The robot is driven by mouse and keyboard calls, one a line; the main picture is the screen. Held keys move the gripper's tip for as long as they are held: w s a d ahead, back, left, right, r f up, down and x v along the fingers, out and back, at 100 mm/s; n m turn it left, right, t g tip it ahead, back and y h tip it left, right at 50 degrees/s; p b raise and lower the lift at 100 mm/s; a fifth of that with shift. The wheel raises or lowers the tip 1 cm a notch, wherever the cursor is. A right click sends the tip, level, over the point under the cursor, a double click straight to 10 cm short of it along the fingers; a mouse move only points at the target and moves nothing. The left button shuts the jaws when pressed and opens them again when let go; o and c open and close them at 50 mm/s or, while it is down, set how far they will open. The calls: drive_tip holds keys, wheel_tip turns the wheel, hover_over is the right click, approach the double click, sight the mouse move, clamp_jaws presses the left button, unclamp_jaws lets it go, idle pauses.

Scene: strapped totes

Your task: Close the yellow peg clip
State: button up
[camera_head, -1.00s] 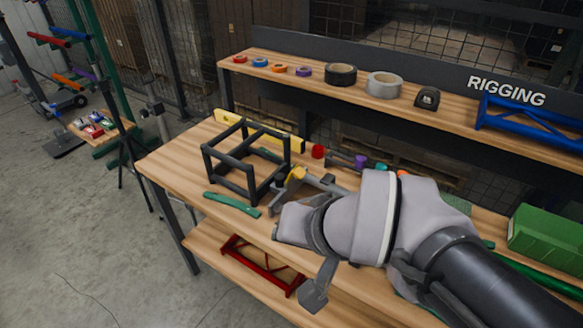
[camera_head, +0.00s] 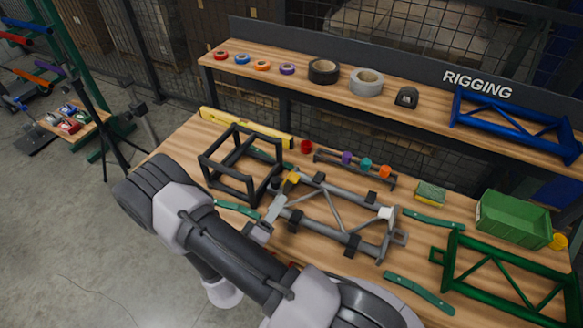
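The yellow peg clip (camera_head: 292,178) is a small yellow piece at the upper left corner of a grey metal frame (camera_head: 330,215) lying on the workbench. It is close to the right side of a black open cube frame (camera_head: 240,165). It is too small to tell whether the clip is open or closed. My arm crosses the lower left and front of the view, with its bend left of the cube frame.
A rack with purple, teal and orange pieces (camera_head: 365,164) stands behind the grey frame. Green straps (camera_head: 420,293) lie around it. A green truss (camera_head: 500,275), green bin (camera_head: 510,220) and sponge (camera_head: 430,193) are at right. A yellow level (camera_head: 245,128) lies behind the cube frame.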

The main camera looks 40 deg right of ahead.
sight(298, 175)
drive_tip(key=b+x, duration=0.1)
drive_tip(key=x, duration=1.3)
drive_tip(key=shift+w+d+b, duration=0.1)
drive_tip(key=shift+d+b, duration=0.2)
clamp_jaws()
